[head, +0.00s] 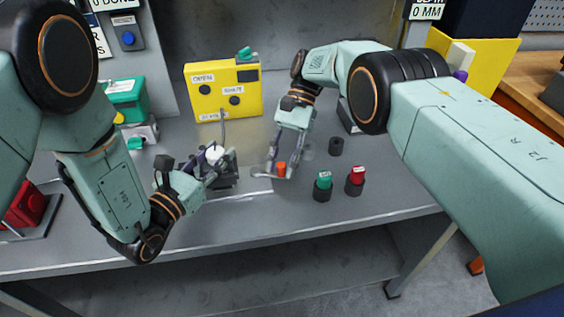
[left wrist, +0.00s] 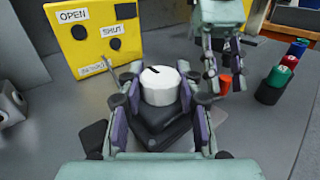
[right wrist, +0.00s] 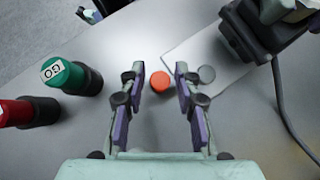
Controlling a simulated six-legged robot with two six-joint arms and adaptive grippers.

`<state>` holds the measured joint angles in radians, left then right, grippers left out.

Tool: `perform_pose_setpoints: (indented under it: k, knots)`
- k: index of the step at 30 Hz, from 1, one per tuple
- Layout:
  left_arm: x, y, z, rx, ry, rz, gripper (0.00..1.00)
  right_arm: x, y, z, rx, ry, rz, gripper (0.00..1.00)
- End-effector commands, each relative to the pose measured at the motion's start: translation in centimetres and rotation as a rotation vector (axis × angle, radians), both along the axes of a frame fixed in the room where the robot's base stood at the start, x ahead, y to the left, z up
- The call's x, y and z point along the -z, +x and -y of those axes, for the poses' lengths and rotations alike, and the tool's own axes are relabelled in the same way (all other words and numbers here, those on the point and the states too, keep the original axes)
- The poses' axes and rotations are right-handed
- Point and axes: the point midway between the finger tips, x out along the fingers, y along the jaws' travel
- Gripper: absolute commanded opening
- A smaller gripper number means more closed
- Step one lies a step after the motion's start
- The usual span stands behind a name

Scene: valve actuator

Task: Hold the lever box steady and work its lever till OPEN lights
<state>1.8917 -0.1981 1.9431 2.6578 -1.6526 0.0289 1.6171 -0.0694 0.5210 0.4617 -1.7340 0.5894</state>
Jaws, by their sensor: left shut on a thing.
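The lever box (head: 222,178) is a dark box with a white round cap (left wrist: 160,86) bearing a black mark. It sits on the bench at centre left, and a cable runs from it towards the yellow panel (head: 223,103). My left gripper (head: 212,168) is shut on the box, one finger on each side. My right gripper (head: 275,172) is open, low over the bench right of the box. An orange cylinder (right wrist: 160,82) shows between its fingers, with gaps at both sides. I cannot make out the lever. The panel's OPEN and SHUT lamps look dark.
A green-topped button (head: 323,186) and a red-topped button (head: 355,180) stand right of my right gripper. A green-and-grey box (head: 126,100) is at the back left. The bench front is mostly clear.

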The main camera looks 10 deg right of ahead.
Motion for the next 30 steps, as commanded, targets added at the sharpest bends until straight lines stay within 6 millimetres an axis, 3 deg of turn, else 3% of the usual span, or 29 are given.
perform_pose_setpoints:
  k: [14,30]
  knots:
    - [0.6,-0.3,0.0,0.002,0.007,-0.017,0.0,-0.5,0.0,0.0,0.0,0.001,-0.001,0.43]
    - [0.6,-0.3,0.0,0.002,0.007,-0.017,0.0,-9.0,-0.1,0.0,0.001,0.001,0.0,0.43]
